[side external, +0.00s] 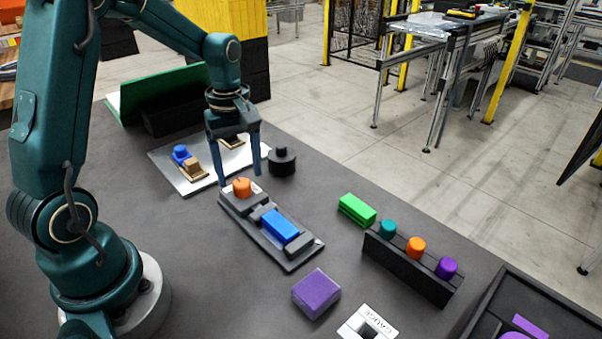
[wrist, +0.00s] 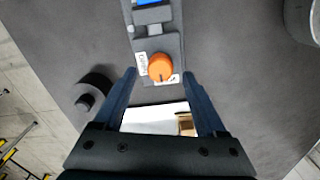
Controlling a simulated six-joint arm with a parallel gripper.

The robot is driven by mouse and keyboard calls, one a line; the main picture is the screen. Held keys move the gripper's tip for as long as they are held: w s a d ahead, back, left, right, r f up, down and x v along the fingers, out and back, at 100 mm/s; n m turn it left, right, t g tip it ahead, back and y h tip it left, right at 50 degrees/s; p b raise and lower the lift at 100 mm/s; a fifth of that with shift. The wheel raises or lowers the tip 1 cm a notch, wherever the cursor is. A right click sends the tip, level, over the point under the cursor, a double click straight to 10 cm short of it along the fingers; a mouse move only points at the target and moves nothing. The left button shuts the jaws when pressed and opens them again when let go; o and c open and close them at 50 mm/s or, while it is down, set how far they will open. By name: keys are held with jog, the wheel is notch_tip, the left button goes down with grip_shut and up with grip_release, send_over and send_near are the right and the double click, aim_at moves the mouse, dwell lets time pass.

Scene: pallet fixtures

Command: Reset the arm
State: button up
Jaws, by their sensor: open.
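My gripper (side external: 238,180) is open and empty above the dark grey fixture (side external: 294,260), over the end that carries an orange knob (side external: 242,187). In the wrist view the orange knob (wrist: 161,67) shows just beyond and between my two spread fingertips (wrist: 160,74), with white labels beside it. A blue block (side external: 280,226) sits in the middle of the fixture, between grey jaws. In the wrist view only part of the blue block (wrist: 150,2) shows at the top edge.
A pale plate (side external: 190,184) with blue and tan pieces lies behind the fixture. A black round piece (side external: 282,163) stands near it. A black rack (side external: 412,266) holds teal, orange and purple cylinders. Green (side external: 357,209) and purple (side external: 316,293) blocks, a gauge block (side external: 368,325) and a dark tray (side external: 535,310) are nearby.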

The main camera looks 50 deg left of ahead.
jog(key=shift+r, duration=1.35)
jog(key=shift+d, duration=0.1)
jog(key=s+d+r+m+t, duration=0.45)
jog(key=d+r, duration=0.25)
jog(key=r, duration=0.2)
jog(key=s+d+f+m+t, duration=0.1)
jog(key=s+d+f+m, duration=0.1)
jog(key=s+m, duration=0.4)
jog(key=d+m, duration=0.1)
jog(key=m, duration=0.3)
jog(key=shift+s+d+m, duration=0.3)
jog(key=shift+s+m, duration=0.05)
jog(key=shift+s, duration=0.05)
jog(key=shift+f, duration=0.1)
